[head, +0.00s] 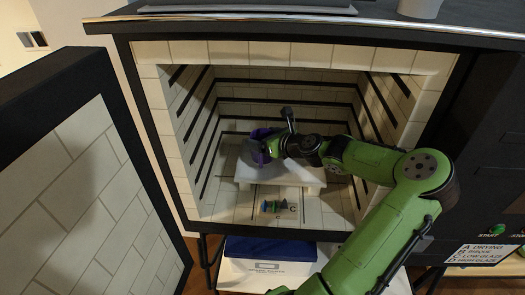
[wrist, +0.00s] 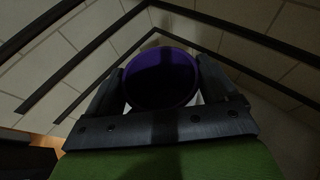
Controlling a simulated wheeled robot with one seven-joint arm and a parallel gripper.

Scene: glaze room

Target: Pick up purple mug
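The purple mug (head: 250,154) is inside the kiln, at the left part of a white raised shelf (head: 311,184). In the wrist view the mug (wrist: 160,76) shows its round, dark opening between my two fingers. My gripper (head: 267,147) reaches in from the right and covers part of the mug in the head view. In the wrist view my gripper (wrist: 160,68) has one finger close along each side of the mug. I cannot tell whether the fingers press on it. The mug's base is hidden.
The kiln's brick walls (head: 190,141) with dark slots surround my arm on the sides and back. The open kiln door (head: 90,180) stands at the left. Small coloured pieces (head: 272,206) lie on the kiln floor in front of the shelf. A blue-lidded box (head: 268,249) is below the kiln.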

